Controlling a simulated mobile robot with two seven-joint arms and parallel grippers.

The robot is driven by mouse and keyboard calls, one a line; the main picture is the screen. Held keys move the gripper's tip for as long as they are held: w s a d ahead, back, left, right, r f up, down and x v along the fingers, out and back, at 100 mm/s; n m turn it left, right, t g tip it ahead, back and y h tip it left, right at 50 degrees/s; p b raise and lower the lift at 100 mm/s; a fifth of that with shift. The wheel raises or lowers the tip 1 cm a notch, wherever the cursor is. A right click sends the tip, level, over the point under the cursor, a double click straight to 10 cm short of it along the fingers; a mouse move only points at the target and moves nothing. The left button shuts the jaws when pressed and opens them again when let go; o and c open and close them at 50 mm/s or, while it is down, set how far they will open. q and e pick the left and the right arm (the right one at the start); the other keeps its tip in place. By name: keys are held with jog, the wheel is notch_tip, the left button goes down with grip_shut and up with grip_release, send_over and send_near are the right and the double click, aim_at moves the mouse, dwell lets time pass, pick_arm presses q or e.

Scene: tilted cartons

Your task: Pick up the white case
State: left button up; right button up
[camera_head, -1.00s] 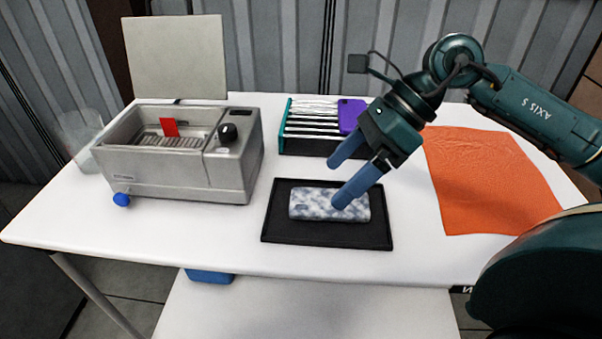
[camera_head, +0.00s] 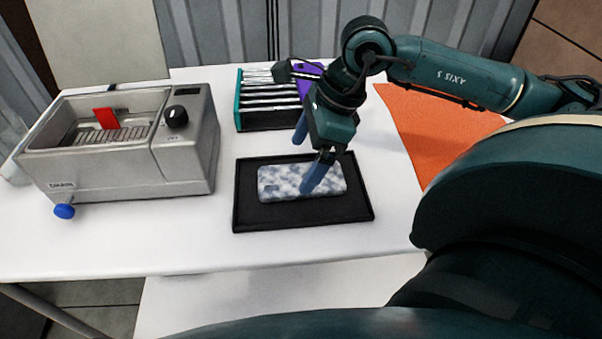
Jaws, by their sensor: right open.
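A white case with blue-grey marbling (camera_head: 275,182) lies flat on a black tray (camera_head: 245,217) on the white table. My right gripper (camera_head: 304,162) is above the tray with its two blue fingers apart and nothing between them. I cannot tell whether the near finger touches the case. My left gripper is not in view.
A grey ultrasonic bath (camera_head: 110,185) with a red piece (camera_head: 106,118) in it stands at left. Behind the tray, a rack (camera_head: 262,121) holds several white slabs and a purple one (camera_head: 304,82), partly behind my wrist. An orange cloth (camera_head: 430,135) lies at right.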

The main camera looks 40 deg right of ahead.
aim_at(294, 177)
jog(key=x, duration=0.4)
jog(key=shift+d+f, duration=0.1)
jog(key=shift+f+b, duration=0.15)
jog(key=shift+b, duration=0.15)
jog(key=c, duration=1)
